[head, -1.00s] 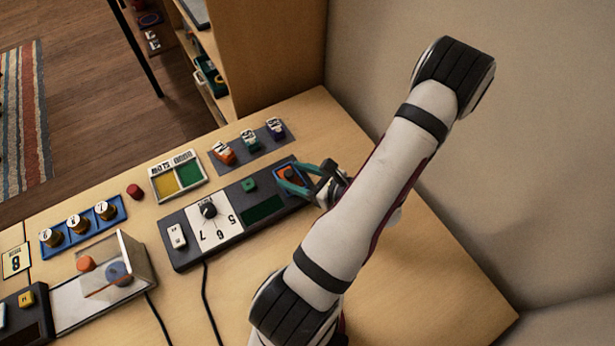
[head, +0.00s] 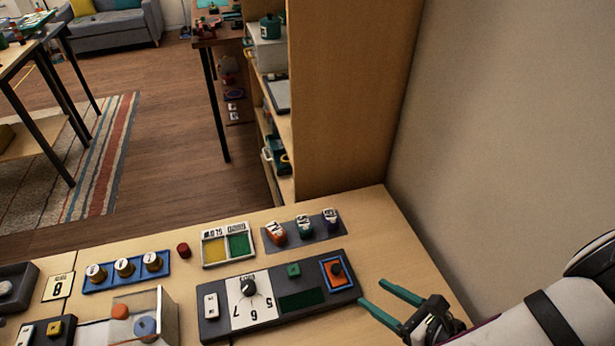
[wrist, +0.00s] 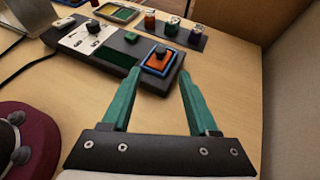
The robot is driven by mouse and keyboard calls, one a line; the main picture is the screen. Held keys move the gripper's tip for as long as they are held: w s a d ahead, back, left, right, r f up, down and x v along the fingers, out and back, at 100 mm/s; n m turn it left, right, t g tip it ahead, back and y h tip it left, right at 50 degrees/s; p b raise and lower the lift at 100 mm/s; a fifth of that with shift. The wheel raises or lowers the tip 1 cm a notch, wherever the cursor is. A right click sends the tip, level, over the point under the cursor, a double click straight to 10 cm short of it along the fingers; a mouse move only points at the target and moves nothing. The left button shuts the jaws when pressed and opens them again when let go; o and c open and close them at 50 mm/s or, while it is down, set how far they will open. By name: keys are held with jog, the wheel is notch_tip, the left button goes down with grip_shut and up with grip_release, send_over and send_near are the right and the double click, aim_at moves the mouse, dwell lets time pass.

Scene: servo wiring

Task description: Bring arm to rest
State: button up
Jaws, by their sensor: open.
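My gripper (head: 382,300) is open and empty, its two green fingers apart, just right of the dark control box (head: 222,327). The box carries a dial (head: 248,288) on a white numbered face, a white switch, a green button and an orange knob in a blue frame (head: 337,272). In the wrist view my gripper (wrist: 157,88) points toward the orange knob (wrist: 160,58), with nothing between its fingers. My white arm enters from the lower right in the head view.
Behind the box are a yellow and green tray (head: 227,245), a grey strip with several coloured pieces (head: 305,235), a red button (head: 183,250) and a blue rack (head: 127,273). A clear-sided case (head: 168,318) stands left. A shelf (head: 350,100) and wall border the table's right side.

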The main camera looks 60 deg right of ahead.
jog(key=w+a+r+n+g+y, duration=0.3)
jog(key=w+a+r+n+y, duration=0.1)
jog(key=w+a+n+y, duration=0.35)
jog(key=w+a+r+n+g+y, duration=0.35)
jog(key=w+a+n, duration=0.25)
jog(key=w+n, duration=0.35)
jog(key=s+a+r+n+g+h, duration=0.1)
jog(key=a+r+n+g+h, duration=0.1)
jog(key=a+n, duration=0.5)
jog(key=s+a+r+n+g+h, duration=0.2)
jog(key=a+r+n+g, duration=0.1)
jog(key=a+n, duration=0.4)
jog(key=n, duration=0.3)
jog(key=shift+a, duration=0.4)
jog(key=shift+r+g, duration=0.1)
jog(key=shift+g, duration=0.15)
